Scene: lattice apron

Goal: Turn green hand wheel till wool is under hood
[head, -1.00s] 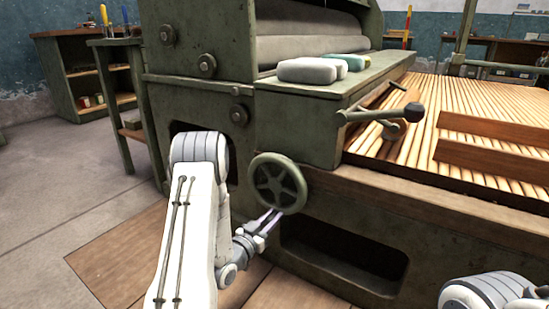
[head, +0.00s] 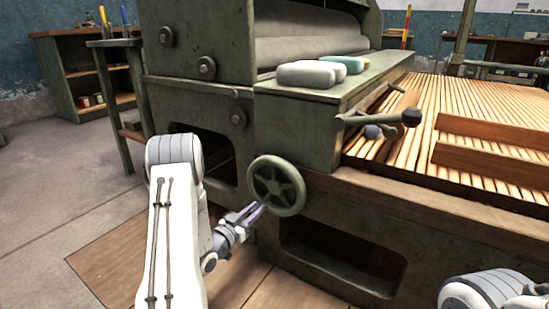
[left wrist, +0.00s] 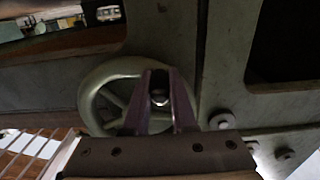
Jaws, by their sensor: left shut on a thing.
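The green hand wheel (head: 276,186), a spoked ring, stands on the side of the green machine; it also shows in the left wrist view (left wrist: 92,82). My left gripper (head: 258,211) is at the wheel's lower left rim. In the left wrist view its fingers (left wrist: 160,98) are closed around part of the rim, with a small light round piece between them. The green hood (head: 210,35) covers a large grey roller (head: 305,42). My right gripper is out of view.
Pale rounded blocks (head: 306,74) lie on the ledge above the wheel. A lever with a black knob (head: 411,117) sticks out beside the wooden slats (head: 400,150). Open floor (head: 60,190) lies to the left.

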